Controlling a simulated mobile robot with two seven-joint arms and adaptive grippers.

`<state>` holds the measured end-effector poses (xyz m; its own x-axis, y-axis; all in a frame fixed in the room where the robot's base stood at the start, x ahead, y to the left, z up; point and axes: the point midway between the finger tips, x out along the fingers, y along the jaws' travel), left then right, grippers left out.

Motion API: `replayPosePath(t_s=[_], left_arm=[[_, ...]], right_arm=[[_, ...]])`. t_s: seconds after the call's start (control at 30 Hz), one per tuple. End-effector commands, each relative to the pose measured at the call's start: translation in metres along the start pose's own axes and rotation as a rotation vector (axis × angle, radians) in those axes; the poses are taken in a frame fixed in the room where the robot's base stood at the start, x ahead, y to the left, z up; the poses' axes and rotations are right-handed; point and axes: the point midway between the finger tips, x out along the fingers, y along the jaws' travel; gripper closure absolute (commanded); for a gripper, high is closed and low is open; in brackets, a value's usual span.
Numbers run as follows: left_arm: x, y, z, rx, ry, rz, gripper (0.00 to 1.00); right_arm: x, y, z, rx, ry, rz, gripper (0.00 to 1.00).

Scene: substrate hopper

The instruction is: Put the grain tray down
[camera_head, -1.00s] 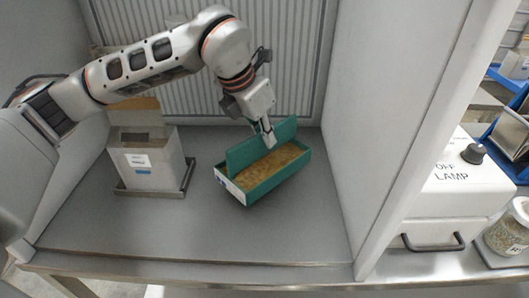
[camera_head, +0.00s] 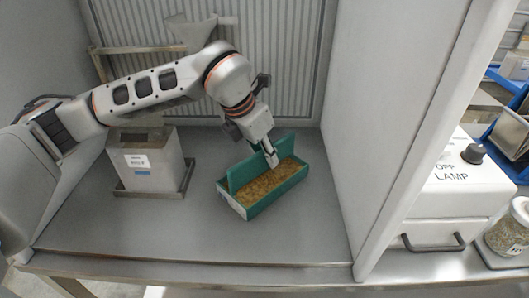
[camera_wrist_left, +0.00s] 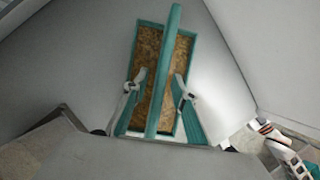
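The grain tray (camera_head: 250,208) is a green open box with brown grain in it and a tall green plate along its length. It appears to rest on the grey cabinet floor, right of centre. My left gripper (camera_head: 272,160) is over the tray, its fingers pointing down at the plate. In the left wrist view, the fingers (camera_wrist_left: 161,80) stand on both sides of the tray's green plate (camera_wrist_left: 168,45), with gaps showing, so the gripper looks open around it. Grain shows on both sides of the plate.
A white labelled bin (camera_head: 150,168) stands on a metal tray at the left. A funnel (camera_head: 192,32) hangs at the back wall. The partition (camera_head: 385,110) rises right of the tray; beyond it are a lamp box (camera_head: 462,185) and a grain jar (camera_head: 508,235). The front floor is clear.

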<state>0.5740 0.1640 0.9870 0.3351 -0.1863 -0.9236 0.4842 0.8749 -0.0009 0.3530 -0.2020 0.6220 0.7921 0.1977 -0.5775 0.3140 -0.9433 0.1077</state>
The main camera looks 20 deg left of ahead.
Motion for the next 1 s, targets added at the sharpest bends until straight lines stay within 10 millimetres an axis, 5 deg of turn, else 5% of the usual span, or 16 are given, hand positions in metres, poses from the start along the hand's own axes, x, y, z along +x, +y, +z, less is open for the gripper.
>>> replayPosePath(t_s=[0.37, 1.0], left_arm=[[-0.007, 0.0, 0.002, 0.0, -0.003, 0.001, 0.74], [-0.114, 0.001, 0.001, 0.0, -0.002, 0.001, 0.74]], right_arm=[[0.0, 0.0, 0.001, 0.0, -0.004, -0.001, 0.6], [-0.001, 0.0, -0.002, 0.001, -0.001, 0.0, 0.6]])
